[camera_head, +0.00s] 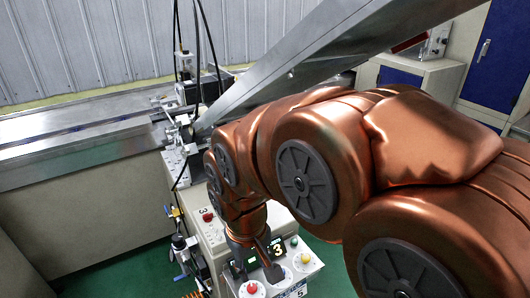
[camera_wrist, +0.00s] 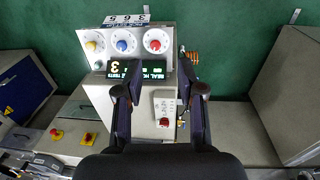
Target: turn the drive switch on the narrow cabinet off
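The narrow cabinet (camera_head: 222,243) stands below my arm, with a sloped panel of knobs at its near end. In the wrist view the cabinet top (camera_wrist: 147,128) lies between and below my fingers. The panel there carries a yellow, a blue and a red knob and a lit display (camera_wrist: 140,69) showing a 3. A red knob on a small pale plate (camera_wrist: 164,122) sits on the top, seen between my fingers. I cannot read which control is the drive switch. My gripper (camera_wrist: 160,91) is open and empty above the cabinet; the head view shows it partly, near the panel.
A long metal machine bed (camera_head: 80,130) runs along the back left, with a slanted metal beam (camera_head: 300,70) above. A white and blue cabinet (camera_head: 410,75) stands back right. Green floor (camera_wrist: 230,30) is clear beside the knob panel.

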